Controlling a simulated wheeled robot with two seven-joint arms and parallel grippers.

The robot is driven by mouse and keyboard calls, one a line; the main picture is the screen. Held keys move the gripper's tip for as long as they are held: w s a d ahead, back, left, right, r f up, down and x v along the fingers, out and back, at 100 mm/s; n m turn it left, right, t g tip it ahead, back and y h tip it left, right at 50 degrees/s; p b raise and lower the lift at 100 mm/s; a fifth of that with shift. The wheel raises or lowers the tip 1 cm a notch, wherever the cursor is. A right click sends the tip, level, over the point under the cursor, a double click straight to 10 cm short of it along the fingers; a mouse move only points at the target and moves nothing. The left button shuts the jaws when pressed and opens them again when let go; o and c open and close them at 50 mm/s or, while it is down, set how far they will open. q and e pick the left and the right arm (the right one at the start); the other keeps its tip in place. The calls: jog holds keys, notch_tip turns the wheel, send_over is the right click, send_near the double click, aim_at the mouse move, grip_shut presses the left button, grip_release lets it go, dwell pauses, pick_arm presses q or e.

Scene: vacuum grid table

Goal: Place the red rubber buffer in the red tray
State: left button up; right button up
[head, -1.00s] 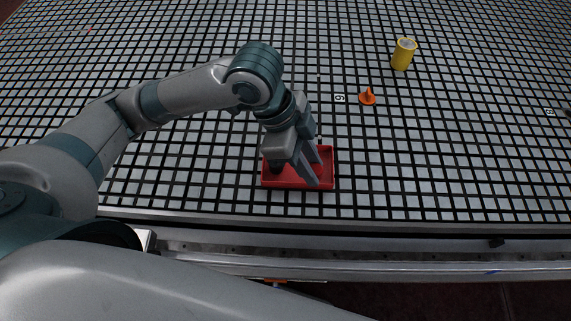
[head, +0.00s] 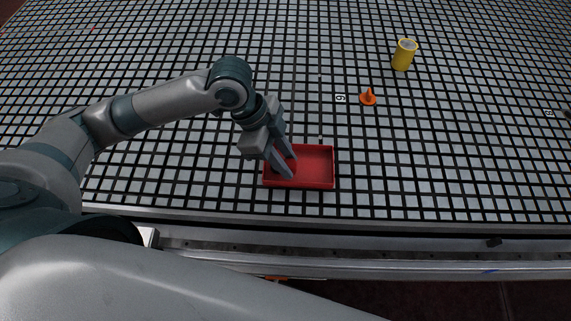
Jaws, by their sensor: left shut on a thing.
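The red tray (head: 318,168) lies on the grid table near its front edge. My left gripper (head: 287,166) points down at the tray's left part. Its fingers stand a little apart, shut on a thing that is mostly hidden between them. Only red shows there, and it blends with the tray, so I cannot make out the outline of the red rubber buffer. I cannot tell whether the held thing touches the tray floor. The right part of the tray looks empty. My right gripper is out of view.
A small orange cone-like piece (head: 368,97) stands behind the tray to the right. A yellow cylinder (head: 404,55) stands farther back. The grid table (head: 450,150) is clear right of the tray. A metal rail (head: 400,262) runs along the front.

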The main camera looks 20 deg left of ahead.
pick_arm(q)
jog(key=shift+f, duration=1.4)
jog(key=shift+f, duration=0.15)
jog(key=o, duration=1)
jog(key=shift+o, duration=0.2)
jog(key=v, duration=1.2)
jog(key=shift+r+b, duration=0.2)
jog(key=shift+b, duration=0.2)
